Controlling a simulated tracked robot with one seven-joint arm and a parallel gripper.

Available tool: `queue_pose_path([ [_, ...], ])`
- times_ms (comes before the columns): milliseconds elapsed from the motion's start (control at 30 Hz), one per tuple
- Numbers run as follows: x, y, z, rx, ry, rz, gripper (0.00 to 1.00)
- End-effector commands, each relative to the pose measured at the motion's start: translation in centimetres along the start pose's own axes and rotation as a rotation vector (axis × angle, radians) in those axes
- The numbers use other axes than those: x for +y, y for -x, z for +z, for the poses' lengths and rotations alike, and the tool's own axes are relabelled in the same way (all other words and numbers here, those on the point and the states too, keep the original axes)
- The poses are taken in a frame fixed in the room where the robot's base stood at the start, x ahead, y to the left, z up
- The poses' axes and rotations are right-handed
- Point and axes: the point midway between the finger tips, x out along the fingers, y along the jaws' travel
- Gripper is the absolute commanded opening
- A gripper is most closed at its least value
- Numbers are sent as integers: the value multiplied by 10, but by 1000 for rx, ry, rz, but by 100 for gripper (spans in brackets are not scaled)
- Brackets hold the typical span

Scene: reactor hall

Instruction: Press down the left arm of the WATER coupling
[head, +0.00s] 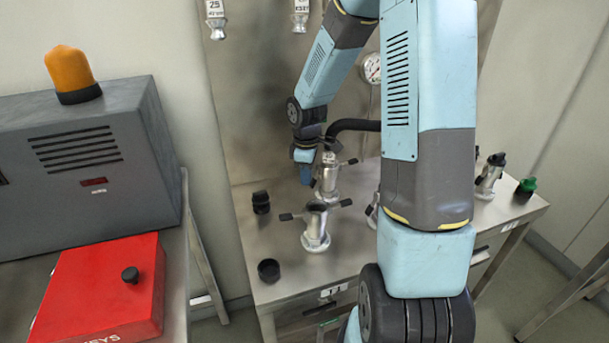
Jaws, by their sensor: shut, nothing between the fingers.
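A silver coupling (328,178) stands upright at the back of the steel bench with a black hose (352,126) at its top. One dark-tipped arm of it sticks out to the right; its left side is partly hidden by my gripper. My gripper (305,174) points down, shut and empty, just left of this coupling. I cannot tell whether it touches the left arm. A second silver coupling (316,230) stands in front, open at the top, with dark-tipped arms out to both sides. No WATER label is readable, so I cannot tell which coupling bears that name.
Two black caps (261,203) (268,270) are on the bench's left side. Another coupling (490,174) and a green-topped fitting (526,187) are at the right. My arm hides the bench's middle. A grey console (85,150) and red box (100,290) stand left. A gauge (371,68) is behind.

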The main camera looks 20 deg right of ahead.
Motion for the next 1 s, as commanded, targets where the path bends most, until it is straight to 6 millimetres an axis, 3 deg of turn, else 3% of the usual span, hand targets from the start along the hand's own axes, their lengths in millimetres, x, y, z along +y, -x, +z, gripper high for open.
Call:
queue_pose_path([
  [467,-5,13,-9,0,0,1,0],
  [1000,-5,63,-10,1,0,2,0],
])
